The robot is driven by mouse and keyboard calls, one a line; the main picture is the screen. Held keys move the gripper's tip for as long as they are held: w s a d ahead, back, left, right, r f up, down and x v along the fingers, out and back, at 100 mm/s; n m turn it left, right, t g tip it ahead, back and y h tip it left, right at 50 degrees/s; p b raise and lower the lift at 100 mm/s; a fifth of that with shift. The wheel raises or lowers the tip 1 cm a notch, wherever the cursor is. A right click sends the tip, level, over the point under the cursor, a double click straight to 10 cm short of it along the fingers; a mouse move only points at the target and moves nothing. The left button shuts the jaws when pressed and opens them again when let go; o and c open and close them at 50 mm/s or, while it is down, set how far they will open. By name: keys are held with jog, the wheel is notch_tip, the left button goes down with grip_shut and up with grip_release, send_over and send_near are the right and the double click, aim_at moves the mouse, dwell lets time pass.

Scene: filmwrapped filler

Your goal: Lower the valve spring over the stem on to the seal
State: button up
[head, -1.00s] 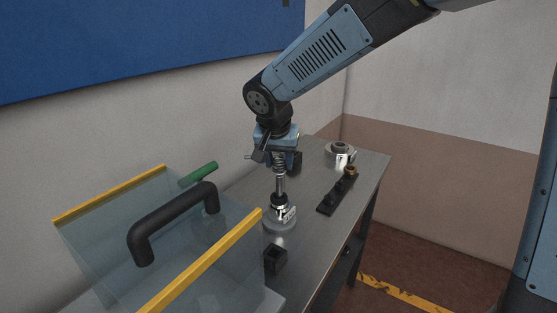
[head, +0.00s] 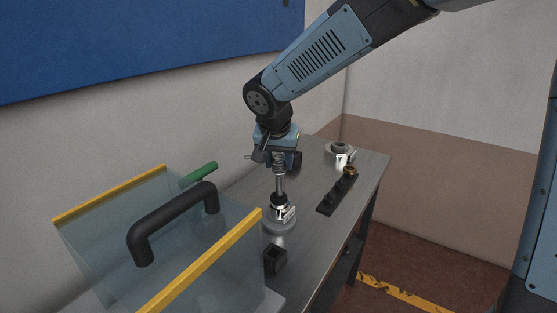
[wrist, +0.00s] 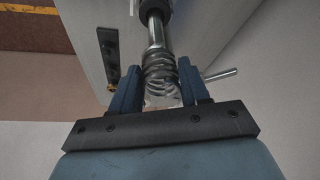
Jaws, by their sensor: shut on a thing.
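My gripper (head: 278,153) points down above the bench and is shut on the coiled metal valve spring (head: 279,168). In the wrist view the spring (wrist: 160,72) sits between the two blue fingers (wrist: 160,88). The bright upright stem (head: 280,187) stands in line below the spring, and it also shows in the wrist view (wrist: 155,32). I cannot tell whether the stem's tip is inside the coils. The stem rises from a black collar (head: 279,201) on a round metal base (head: 279,226). The seal is not clearly distinguishable. The spring is well above the collar.
A black rack (head: 336,196) with a brass-coloured piece (head: 351,171) lies right of the stem. A round metal part (head: 340,150) stands behind it. A black block (head: 275,259) is in front. A clear guard with a black handle (head: 172,218) stands at the front left.

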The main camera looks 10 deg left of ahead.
aim_at(278, 180)
jog(key=shift+f, duration=3.75)
jog(key=o, duration=1.1)
jog(key=v, duration=1.3)
jog(key=shift+s+a+r, duration=0.1)
jog(key=shift+r, duration=0.25)
jog(key=s+d+r, duration=0.1)
jog(key=d+r, duration=0.1)
jog(key=d, duration=0.9)
jog(key=s+d+r, duration=0.1)
jog(key=d+r, duration=0.2)
jog(key=d, duration=0.7)
jog(key=shift+t, duration=0.5)
jog(key=s+d, duration=0.3)
jog(key=d, duration=0.1)
jog(key=s+d+f, duration=0.1)
jog(key=s+d, duration=0.3)
jog(key=d, duration=0.1)
jog(key=s+d, duration=0.4)
jog(key=d, duration=0.1)
jog(key=shift+s+f, duration=0.1)
jog(key=shift+f, duration=0.2)
